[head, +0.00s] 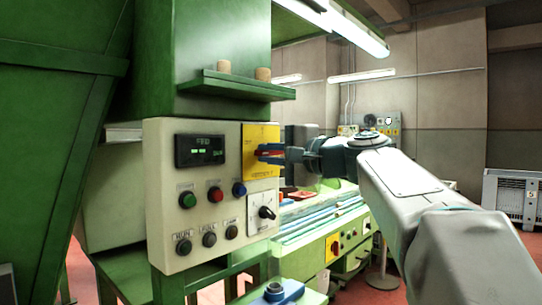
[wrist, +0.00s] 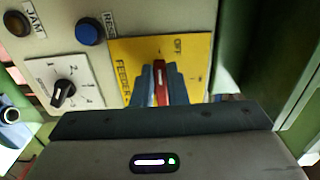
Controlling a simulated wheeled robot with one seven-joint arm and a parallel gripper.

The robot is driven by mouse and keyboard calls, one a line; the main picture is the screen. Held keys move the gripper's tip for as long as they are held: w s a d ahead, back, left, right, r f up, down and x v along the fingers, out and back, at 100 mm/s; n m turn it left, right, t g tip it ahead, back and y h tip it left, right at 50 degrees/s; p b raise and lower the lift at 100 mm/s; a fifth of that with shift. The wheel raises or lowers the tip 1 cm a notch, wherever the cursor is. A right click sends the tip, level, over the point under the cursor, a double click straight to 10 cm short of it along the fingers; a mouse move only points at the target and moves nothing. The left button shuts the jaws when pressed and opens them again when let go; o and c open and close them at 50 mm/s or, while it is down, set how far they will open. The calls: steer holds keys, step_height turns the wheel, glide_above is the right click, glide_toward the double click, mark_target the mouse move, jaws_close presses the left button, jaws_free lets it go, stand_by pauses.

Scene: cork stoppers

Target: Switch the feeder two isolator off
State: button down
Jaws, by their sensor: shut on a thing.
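The feeder isolator is a yellow plate (head: 261,134) at the right edge of the pale control panel, with a red handle. The plate fills the upper middle of the wrist view (wrist: 198,50), with "FEEDER" and "OFF" lettering on it. The number after "FEEDER" is hidden or unclear in the wrist view. My gripper (head: 268,153) reaches in from the right and is shut on the red handle (wrist: 160,78), one blue-grey finger on each side. The handle's near part is hidden by my gripper.
The panel (head: 158,160) also carries a display (head: 200,150), several push buttons, and a rotary selector (head: 266,212) just below the plate. A green shelf (head: 235,88) with two corks overhangs above. A green bench (head: 335,225) stands behind.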

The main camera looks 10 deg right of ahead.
steer(key=c, duration=1.4)
jaws_free()
steer(key=shift+c, duration=0.2)
steer(key=v, duration=1.3)
steer(key=shift+s+d, duration=0.25)
steer(key=shift+s, duration=0.05)
